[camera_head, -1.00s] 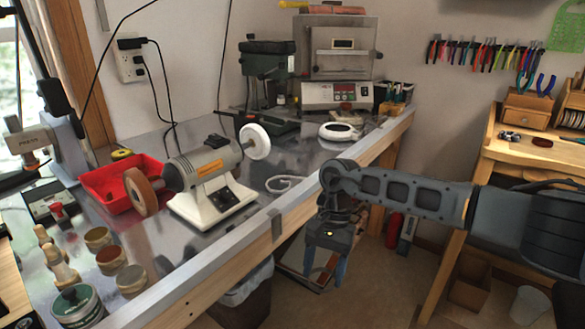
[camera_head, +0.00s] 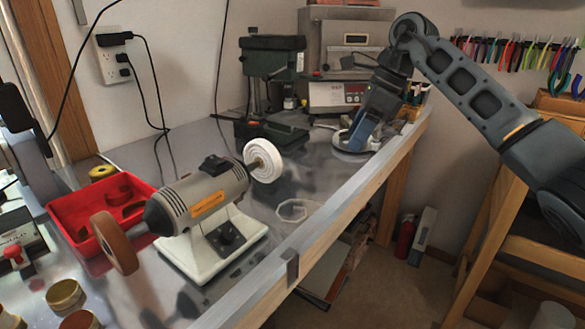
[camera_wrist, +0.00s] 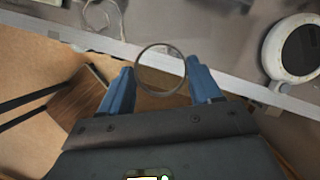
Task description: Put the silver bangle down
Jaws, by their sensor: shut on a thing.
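The silver bangle (camera_wrist: 136,72) shows in the wrist view as a thin ring held between the blue fingertips of my gripper (camera_wrist: 161,86). Its hole faces the camera. In the head view, my gripper (camera_head: 360,134) points down at the far right end of the metal-topped workbench (camera_head: 338,202), in front of the round white device. I cannot make out the bangle there. In the wrist view, the bench's front edge passes behind the bangle, with the floor area nearer. The bangle appears above the surface, not resting on it.
A round white device (camera_wrist: 300,47) stands on the bench near my gripper. A pale loop of cord (camera_head: 293,210) lies mid-bench. A polishing motor (camera_head: 205,205), red tray (camera_head: 70,215), green drill press (camera_head: 270,60) and kiln (camera_head: 335,45) occupy the bench. Bare metal lies between cord and device.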

